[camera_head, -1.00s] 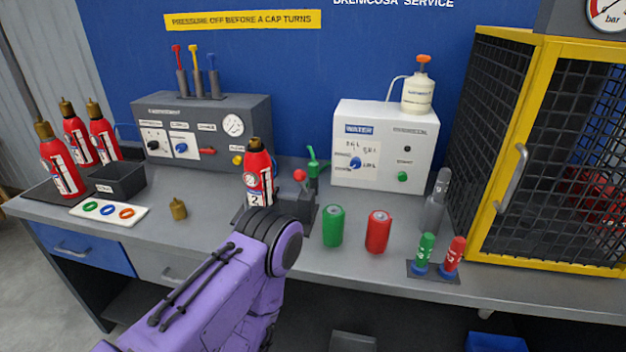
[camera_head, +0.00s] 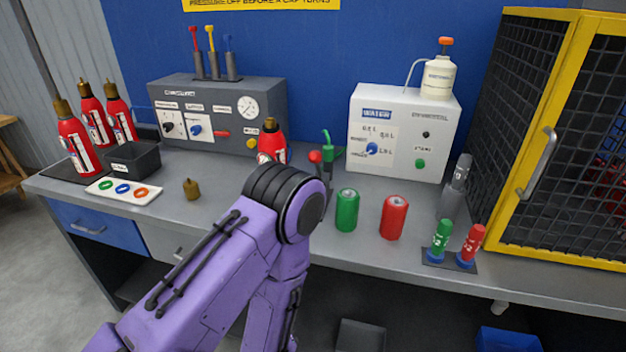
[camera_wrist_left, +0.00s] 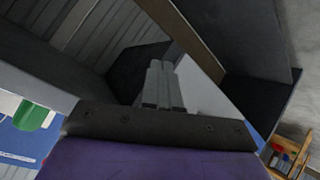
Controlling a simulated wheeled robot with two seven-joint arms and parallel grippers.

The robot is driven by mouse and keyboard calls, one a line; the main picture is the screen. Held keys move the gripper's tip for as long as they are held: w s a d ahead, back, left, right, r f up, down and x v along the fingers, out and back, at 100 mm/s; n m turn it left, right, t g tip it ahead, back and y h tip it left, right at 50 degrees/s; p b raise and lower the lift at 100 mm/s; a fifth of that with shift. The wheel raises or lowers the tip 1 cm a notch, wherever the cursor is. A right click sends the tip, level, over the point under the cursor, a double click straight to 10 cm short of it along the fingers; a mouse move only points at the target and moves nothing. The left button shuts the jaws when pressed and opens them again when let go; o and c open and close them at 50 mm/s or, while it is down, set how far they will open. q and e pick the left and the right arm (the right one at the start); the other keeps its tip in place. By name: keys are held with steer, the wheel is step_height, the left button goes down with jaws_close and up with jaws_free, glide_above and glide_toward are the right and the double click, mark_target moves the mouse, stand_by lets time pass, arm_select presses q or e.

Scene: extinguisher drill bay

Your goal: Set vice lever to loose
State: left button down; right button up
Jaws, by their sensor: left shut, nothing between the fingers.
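The vice stands near the middle of the bench in the head view, largely hidden behind my purple left arm. A red ball (camera_head: 315,157), apparently the end of its lever, shows just above the arm. Whether the lever is at loose cannot be told. A red extinguisher (camera_head: 272,143) stands upright behind the arm, its lower part hidden. My left gripper is hidden in the head view. In the left wrist view its fingers (camera_wrist_left: 161,72) are together and empty, with grey and dark surfaces beyond. My right gripper is not in view.
A green can (camera_head: 347,211) and a red can (camera_head: 393,218) stand right of the arm. A grey panel box (camera_head: 270,95) and a white water box (camera_head: 400,130) stand behind. A brass cap (camera_head: 191,189) lies left. A yellow-framed cage (camera_head: 497,140) closes the right side.

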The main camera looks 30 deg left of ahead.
mark_target(314, 162)
arm_select(q)
steer(key=w+r+n+t+y+b, duration=0.25)
steer(key=w+r+n+t, duration=0.3)
steer(key=w+r, duration=0.45)
step_height(314, 162, up, 15)
steer(key=d+n+t+y+b, duration=0.1)
steer(key=n+t+y, duration=0.3)
steer(key=n, duration=0.4)
steer(key=shift+f+t+b, duration=0.2)
steer(key=shift+t+b, duration=0.25)
steer(key=shift+t, duration=0.1)
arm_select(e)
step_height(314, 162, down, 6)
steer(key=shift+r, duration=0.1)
arm_select(q)
steer(key=shift+w, duration=0.1)
steer(key=p+x, duration=0.5)
steer(key=x, duration=0.8)
steer(key=shift+r, duration=0.15)
steer(key=shift+w+a, duration=0.25)
steer(key=shift+w, duration=0.15)
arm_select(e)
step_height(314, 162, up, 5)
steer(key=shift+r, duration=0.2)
arm_select(q)
steer(key=shift+r, duration=0.1)
